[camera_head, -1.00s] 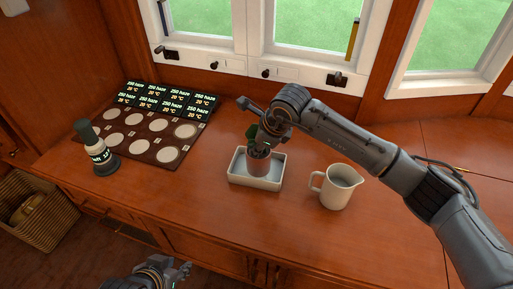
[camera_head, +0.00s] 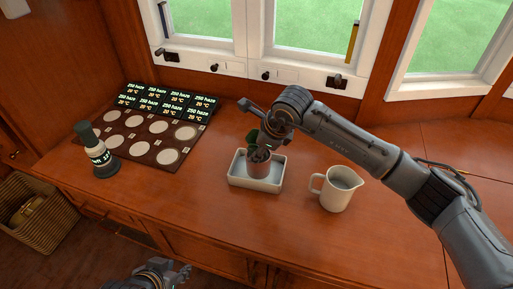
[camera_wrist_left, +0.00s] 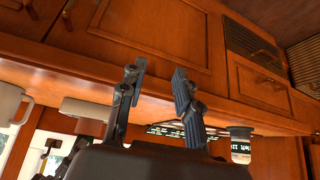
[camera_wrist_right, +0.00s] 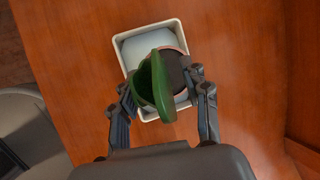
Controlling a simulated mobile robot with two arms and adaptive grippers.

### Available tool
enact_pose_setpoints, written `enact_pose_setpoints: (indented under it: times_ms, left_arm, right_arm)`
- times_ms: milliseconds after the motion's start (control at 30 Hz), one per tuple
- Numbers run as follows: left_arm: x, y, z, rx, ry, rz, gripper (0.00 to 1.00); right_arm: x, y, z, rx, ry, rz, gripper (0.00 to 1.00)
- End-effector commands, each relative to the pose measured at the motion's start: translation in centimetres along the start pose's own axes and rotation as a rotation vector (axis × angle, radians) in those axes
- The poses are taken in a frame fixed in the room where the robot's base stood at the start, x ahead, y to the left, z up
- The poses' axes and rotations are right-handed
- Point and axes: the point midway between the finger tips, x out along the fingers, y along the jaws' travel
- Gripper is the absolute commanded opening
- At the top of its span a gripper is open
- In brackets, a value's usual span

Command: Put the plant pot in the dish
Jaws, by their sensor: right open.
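The plant pot (camera_head: 258,168) is terracotta-coloured with a green plant and stands upright inside the white rectangular dish (camera_head: 241,184) on the wooden counter. In the right wrist view the plant (camera_wrist_right: 156,82) hides much of the pot, and the dish (camera_wrist_right: 124,44) shows around it. My right gripper (camera_head: 262,152) is over the pot from above. In the right wrist view its fingers (camera_wrist_right: 163,92) are apart, one on each side of the pot. My left gripper (camera_head: 183,270) is low in front of the counter, with open, empty fingers in the left wrist view (camera_wrist_left: 158,80).
A cream jug (camera_head: 337,188) stands right of the dish. A dark board (camera_head: 143,150) with pale discs and small labels lies to the left. A dark bottle (camera_head: 97,152) stands at the left front.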

Motion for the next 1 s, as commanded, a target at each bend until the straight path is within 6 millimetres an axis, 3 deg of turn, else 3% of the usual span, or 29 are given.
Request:
enact_pose_setpoints:
  times_ms: [300,500,700,1000]
  left_arm:
    - [-2.2,-0.7,5.6,-0.009,-0.272,-0.014,0.33]
    - [-2.5,-0.7,5.2,-0.009,-0.265,-0.013,0.33]
    - [-2.6,-0.7,5.2,-0.009,-0.264,-0.013,0.33]
    - [-2.6,-0.7,5.2,-0.009,-0.263,-0.013,0.33]
  right_arm:
    - [-6.9,-0.2,0.1,-0.003,-0.001,-0.004,0.46]
    - [-10.0,-0.1,0.1,-0.001,-0.002,-0.002,0.46]
    - [-11.1,0.0,0.0,-0.001,0.000,0.000,0.46]
    - [-11.2,0.0,0.0,-0.001,-0.001,0.000,0.46]
